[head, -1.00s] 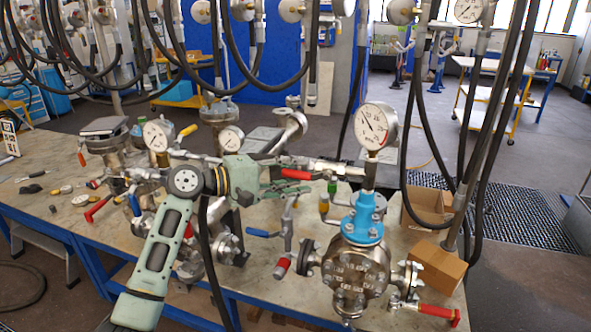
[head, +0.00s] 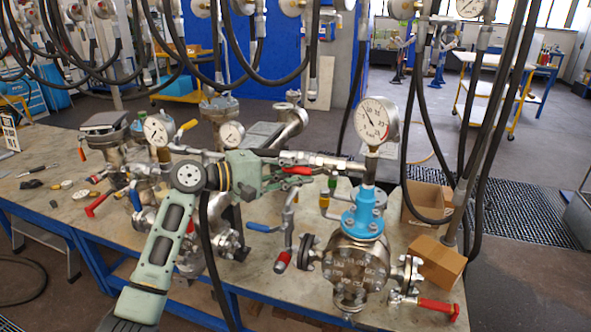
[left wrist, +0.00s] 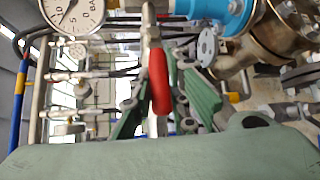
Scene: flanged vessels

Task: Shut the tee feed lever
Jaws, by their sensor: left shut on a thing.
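The tee feed lever is a red-handled lever (head: 297,170) on the horizontal metal pipe left of the large gauge (head: 378,122). In the left wrist view its red handle (left wrist: 160,82) lies between the green fingers. My left gripper (head: 292,177) reaches in from the left and is shut on this red handle, partly covering it. The fingers also show in the left wrist view (left wrist: 160,100). The pipe runs to the stem above the blue-necked flanged vessel (head: 358,262). My right gripper is not in view.
A blue-handled lever (head: 264,228) and a red-tipped valve (head: 281,262) stand close below the gripper. Another red lever (head: 438,307) is at the front right. Cardboard boxes (head: 437,262) stand at the right. Black hoses (head: 258,75) hang overhead.

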